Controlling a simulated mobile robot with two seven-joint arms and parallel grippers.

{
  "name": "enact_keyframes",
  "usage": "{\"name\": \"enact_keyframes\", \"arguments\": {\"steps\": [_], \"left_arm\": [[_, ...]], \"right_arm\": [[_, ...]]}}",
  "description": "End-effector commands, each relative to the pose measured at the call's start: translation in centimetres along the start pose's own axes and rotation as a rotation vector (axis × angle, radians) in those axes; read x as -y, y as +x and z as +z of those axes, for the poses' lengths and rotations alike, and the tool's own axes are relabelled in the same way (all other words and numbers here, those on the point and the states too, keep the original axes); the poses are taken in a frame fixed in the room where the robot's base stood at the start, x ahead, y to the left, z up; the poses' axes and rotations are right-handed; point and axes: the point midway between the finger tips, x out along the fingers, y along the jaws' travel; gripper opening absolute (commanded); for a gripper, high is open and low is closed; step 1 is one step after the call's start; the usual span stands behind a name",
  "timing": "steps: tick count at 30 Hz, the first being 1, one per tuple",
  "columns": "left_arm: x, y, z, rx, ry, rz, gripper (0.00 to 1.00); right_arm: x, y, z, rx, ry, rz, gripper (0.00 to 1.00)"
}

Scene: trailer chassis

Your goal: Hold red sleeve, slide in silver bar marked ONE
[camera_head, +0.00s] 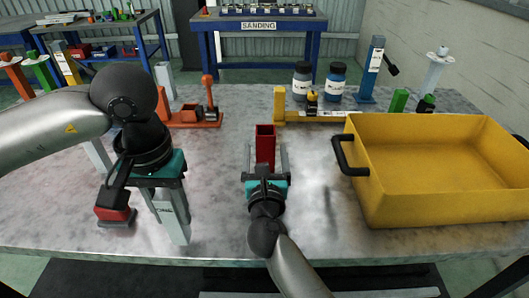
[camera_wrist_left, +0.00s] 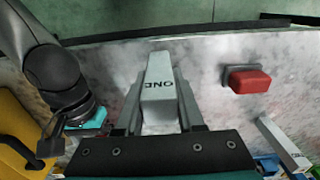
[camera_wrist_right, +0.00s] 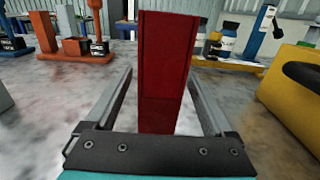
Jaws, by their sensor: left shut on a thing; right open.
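The red sleeve (camera_head: 265,142) is a hollow, square-mouthed red tube standing upright on the table. It also stands in the middle of the right wrist view (camera_wrist_right: 165,70). My right gripper (camera_head: 266,158) is open, with one finger on each side of the sleeve and visible gaps between. The silver bar marked ONE (camera_wrist_left: 158,85) is between the fingers of my left gripper (camera_head: 171,200), which is shut on it. The bar (camera_head: 174,224) points down in the head view, left of the sleeve. I cannot tell whether its lower end touches the table.
A yellow crate (camera_head: 440,207) with black handles fills the right of the table. A red-and-black object (camera_head: 113,212) is left of the bar. Another silver bar (camera_wrist_left: 283,142) is nearby. Orange (camera_head: 190,118) and yellow (camera_head: 320,117) fixtures stand behind. Table between the grippers is clear.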

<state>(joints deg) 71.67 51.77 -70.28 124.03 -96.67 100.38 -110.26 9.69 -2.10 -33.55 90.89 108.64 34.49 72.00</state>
Motion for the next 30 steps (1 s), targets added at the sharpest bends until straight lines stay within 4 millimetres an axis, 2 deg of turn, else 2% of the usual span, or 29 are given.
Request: {"name": "enact_keyframes", "arguments": {"steps": [6, 18, 30], "left_arm": [[0.0, 0.7, 0.0, -0.001, 0.000, 0.000, 0.00], [0.0, 0.8, 0.0, -0.001, 0.000, 0.000, 0.00], [0.0, 0.8, 0.0, -0.001, 0.000, 0.000, 0.00]], "right_arm": [[0.0, 2.0, -0.1, 0.001, 0.000, 0.000, 0.88], [0.0, 2.4, 0.0, 0.000, 0.000, 0.000, 0.88], [0.0, 2.4, 0.0, 0.000, 0.000, 0.000, 0.42]]}}
